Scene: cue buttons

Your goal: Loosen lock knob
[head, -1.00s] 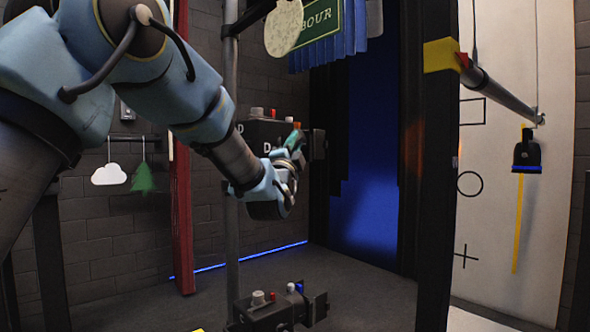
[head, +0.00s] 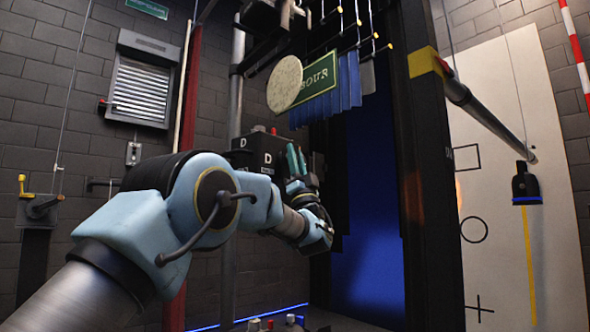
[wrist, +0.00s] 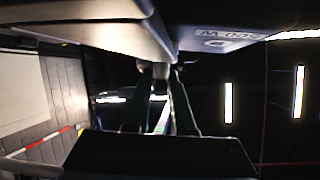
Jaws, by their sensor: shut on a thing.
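A dark box marked "D" (head: 262,152) is mounted on the grey pole in the middle of the head view, with a small red button (head: 273,131) on top. My gripper (head: 296,160), with teal fingers, is at the right side of this box. In the wrist view my two fingers (wrist: 160,75) reach up to a dark housing with white lettering (wrist: 225,40). They are closed around a small grey stub, which looks like the lock knob (wrist: 160,70). In the head view my gripper and arm hide the knob. I cannot tell whether it has turned.
Above the box hang a pale round disc (head: 285,84), a green sign (head: 321,84) and blue strips (head: 345,85). A dark post (head: 430,190) stands to the right. A second box with small buttons (head: 270,323) shows at the bottom edge.

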